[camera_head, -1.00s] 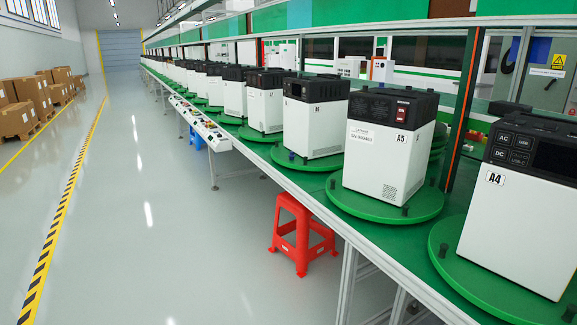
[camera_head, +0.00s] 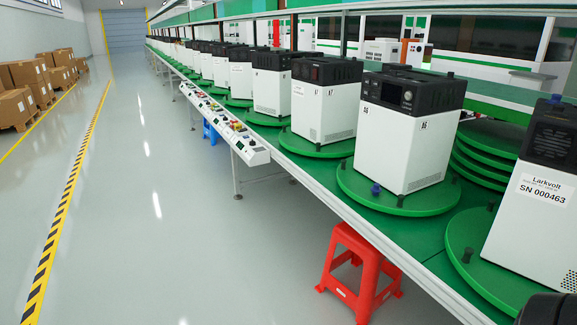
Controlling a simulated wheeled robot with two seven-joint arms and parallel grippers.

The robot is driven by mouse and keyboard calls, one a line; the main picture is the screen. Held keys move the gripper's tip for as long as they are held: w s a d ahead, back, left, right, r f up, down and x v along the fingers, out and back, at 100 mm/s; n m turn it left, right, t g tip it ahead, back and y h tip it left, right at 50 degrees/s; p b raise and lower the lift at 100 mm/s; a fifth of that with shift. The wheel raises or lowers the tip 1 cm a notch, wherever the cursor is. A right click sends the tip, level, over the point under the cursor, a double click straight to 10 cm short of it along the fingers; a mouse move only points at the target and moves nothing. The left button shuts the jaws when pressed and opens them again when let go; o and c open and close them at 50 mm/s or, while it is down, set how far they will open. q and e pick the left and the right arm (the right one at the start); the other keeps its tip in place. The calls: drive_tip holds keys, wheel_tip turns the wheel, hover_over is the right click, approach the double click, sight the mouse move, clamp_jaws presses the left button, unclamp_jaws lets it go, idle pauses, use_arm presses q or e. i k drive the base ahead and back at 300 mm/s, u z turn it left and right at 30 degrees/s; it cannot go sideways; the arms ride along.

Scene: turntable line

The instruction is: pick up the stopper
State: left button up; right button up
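Small peg-like stoppers stand on the green turntables. A blue stopper (camera_head: 375,189) stands at the left front of the second-nearest turntable (camera_head: 352,190), beside a white power unit (camera_head: 400,145). Black stoppers stand on the same rim (camera_head: 400,201) and on the nearest turntable (camera_head: 466,255). A small dark-blue piece (camera_head: 556,98) shows on top of the nearest unit (camera_head: 525,225), labelled SN 000463; I cannot tell what it is. Neither gripper is recognisable. A dark rounded shape fills the bottom right corner; it may be part of my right arm.
A green conveyor line with several more units runs away to the back left. A red stool (camera_head: 362,268) stands under its edge. A control panel (camera_head: 222,130) juts out from the line. Stacked cartons (camera_head: 35,80) stand far left. The grey floor between is clear.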

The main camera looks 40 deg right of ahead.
sight(376, 189)
drive_tip(key=z, duration=0.25)
drive_tip(key=i, duration=1.75)
drive_tip(key=z, duration=0.85)
